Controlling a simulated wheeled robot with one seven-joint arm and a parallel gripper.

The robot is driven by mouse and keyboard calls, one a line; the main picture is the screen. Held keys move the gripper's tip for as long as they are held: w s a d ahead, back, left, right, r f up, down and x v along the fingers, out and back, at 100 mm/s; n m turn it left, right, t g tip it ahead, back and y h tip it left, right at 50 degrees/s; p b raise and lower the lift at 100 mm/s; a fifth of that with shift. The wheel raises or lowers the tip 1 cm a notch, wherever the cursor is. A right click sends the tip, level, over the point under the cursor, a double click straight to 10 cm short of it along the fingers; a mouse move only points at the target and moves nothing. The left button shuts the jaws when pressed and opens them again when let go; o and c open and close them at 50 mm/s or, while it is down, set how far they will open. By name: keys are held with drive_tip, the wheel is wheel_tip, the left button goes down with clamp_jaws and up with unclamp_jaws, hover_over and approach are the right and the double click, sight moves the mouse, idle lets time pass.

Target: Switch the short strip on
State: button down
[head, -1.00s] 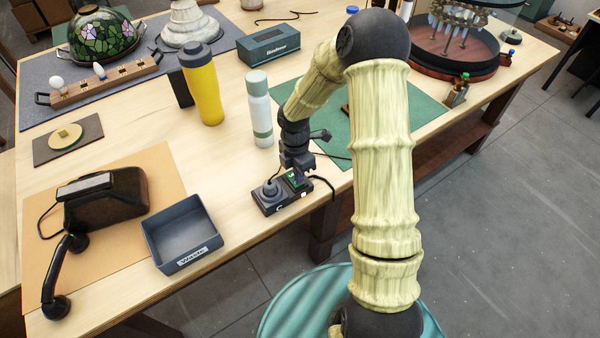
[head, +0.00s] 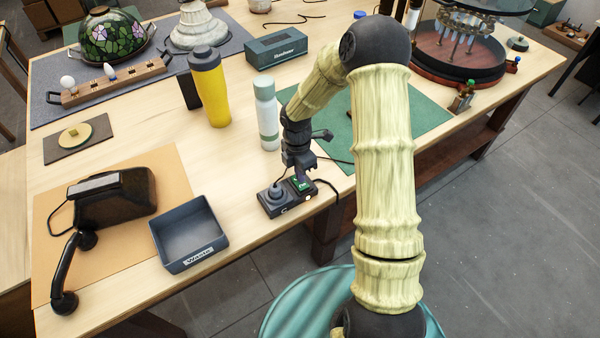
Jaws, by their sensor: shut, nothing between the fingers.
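The short strip (head: 272,206), a small black power strip, lies near the front edge of the workbench, right of the waste tray. A black plug (head: 276,190) sits in its left part. On its right part is a rocker switch (head: 301,184), whose face shows bright green with a pale mark. My gripper (head: 301,171) is shut and empty just above the switch, pointing down. A small gap seems to show between fingertips and switch, but contact is hard to judge at this size.
A white bottle (head: 266,115) and a yellow tumbler (head: 211,95) stand behind the strip. The waste tray (head: 190,265) and a black telephone (head: 118,195) are to the left. A black cable (head: 333,188) runs off the strip's right end. A green mat (head: 425,120) lies behind my arm.

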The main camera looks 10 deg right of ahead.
drive_tip(key=r+p, duration=0.1)
drive_tip(key=r, duration=0.1)
drive_tip(key=r+p, duration=0.2)
drive_tip(key=shift+s+d+p, duration=0.1)
drive_tip(key=shift+s+p, duration=0.1)
drive_tip(key=shift+p, duration=0.1)
drive_tip(key=shift+r+b, duration=0.4)
wheel_tip(320, 180, up, 9)
drive_tip(key=b, duration=0.1)
hover_over(303, 186)
drive_tip(key=shift+f, duration=0.15)
drive_tip(key=shift+w, duration=0.1)
